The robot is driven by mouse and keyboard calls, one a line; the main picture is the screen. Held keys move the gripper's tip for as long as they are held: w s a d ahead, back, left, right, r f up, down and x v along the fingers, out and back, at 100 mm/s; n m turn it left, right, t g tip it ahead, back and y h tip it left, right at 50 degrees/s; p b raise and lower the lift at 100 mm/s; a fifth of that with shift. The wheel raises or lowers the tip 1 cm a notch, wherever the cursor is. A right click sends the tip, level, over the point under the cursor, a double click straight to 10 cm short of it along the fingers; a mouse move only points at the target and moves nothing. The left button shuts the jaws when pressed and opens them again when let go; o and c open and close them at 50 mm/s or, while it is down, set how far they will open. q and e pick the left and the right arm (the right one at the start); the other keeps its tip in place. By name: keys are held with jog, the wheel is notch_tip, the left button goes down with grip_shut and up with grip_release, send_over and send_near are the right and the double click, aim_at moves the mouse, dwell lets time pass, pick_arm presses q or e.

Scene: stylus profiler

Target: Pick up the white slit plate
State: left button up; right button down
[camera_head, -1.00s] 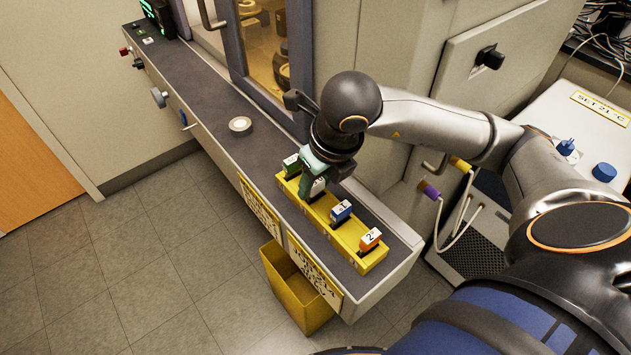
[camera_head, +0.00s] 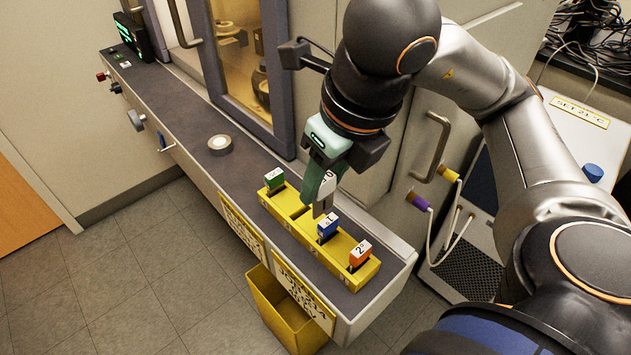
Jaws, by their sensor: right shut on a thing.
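My right gripper (camera_head: 322,190) is shut on the white slit plate (camera_head: 327,179), just above the yellow rack (camera_head: 318,259). The gripper's green fingers hide part of the plate. Its dark lower end hangs down over the rack, near the blue plate. In the rack stand a green plate (camera_head: 274,178) at the far end, a blue plate (camera_head: 327,225), and an orange plate (camera_head: 360,252) at the near end. An empty slot shows between the green and blue plates. My left gripper is not in view.
The rack sits on a grey ledge (camera_head: 180,125) with a roll of tape (camera_head: 219,144) further back. A yellow bin (camera_head: 283,312) stands on the floor below. A cabinet handle (camera_head: 431,146) and a purple-ended hose (camera_head: 418,201) are to the right.

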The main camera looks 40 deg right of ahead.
pick_arm(q)
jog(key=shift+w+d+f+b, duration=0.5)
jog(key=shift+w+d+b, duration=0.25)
jog(key=shift+b, duration=0.25)
pick_arm(e)
jog(key=s+r, duration=0.3)
jog(key=s, duration=0.4)
jog(key=shift+a, duration=0.3)
jog(key=c, duration=1)
grip_release()
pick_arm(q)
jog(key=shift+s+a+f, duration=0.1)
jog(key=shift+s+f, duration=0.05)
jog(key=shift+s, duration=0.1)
pick_arm(e)
grip_shut()
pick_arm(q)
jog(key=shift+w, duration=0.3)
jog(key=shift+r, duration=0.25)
pick_arm(e)
jog(key=shift+r, duration=0.15)
